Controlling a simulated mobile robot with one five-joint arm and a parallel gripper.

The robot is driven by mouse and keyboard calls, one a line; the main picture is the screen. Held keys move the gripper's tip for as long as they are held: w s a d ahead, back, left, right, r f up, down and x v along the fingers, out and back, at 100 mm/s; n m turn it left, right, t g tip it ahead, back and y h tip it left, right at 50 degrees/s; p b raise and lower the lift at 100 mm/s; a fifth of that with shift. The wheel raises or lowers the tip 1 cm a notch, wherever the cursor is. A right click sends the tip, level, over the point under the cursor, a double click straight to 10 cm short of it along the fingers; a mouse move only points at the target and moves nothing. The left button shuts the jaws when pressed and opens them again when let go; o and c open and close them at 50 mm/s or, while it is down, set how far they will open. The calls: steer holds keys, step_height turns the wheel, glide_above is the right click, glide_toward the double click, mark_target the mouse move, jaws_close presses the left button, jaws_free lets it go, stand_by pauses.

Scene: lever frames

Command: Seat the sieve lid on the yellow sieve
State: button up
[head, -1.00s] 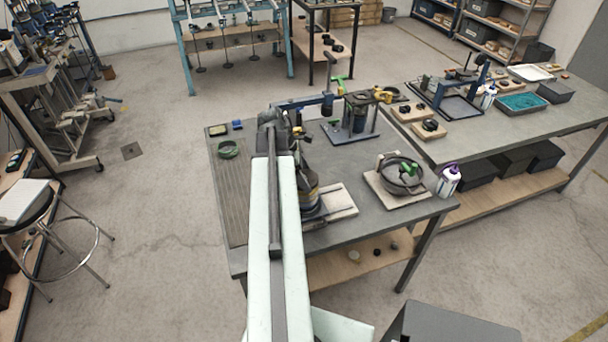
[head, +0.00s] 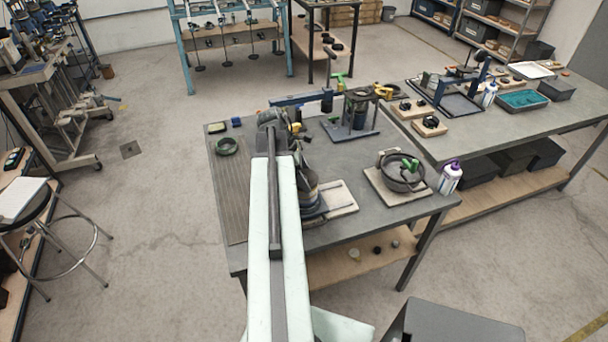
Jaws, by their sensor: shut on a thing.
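A stack of round sieves (head: 309,192) stands near the middle of the near bench, just right of my arm. The yellow sieve seems to be part of this stack, but its colour band is small and partly covered. My gripper (head: 298,155) is at the end of my arm, over or close beside the stack, and mostly hidden by dark arm parts. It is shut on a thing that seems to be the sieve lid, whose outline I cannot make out. I cannot tell whether the lid touches the sieve.
A pale board (head: 342,199) lies right of the stack. A dark round pan (head: 403,180) sits on another board at the right, near a white bottle (head: 450,178). A press-like stand (head: 356,120) is behind.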

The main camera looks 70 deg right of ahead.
steer(key=o, duration=1.5)
steer(key=shift+c, duration=0.2)
steer(key=p+v, duration=0.7)
steer(key=v, duration=0.1)
steer(key=shift+p, duration=0.3)
steer(key=shift+f, duration=0.1)
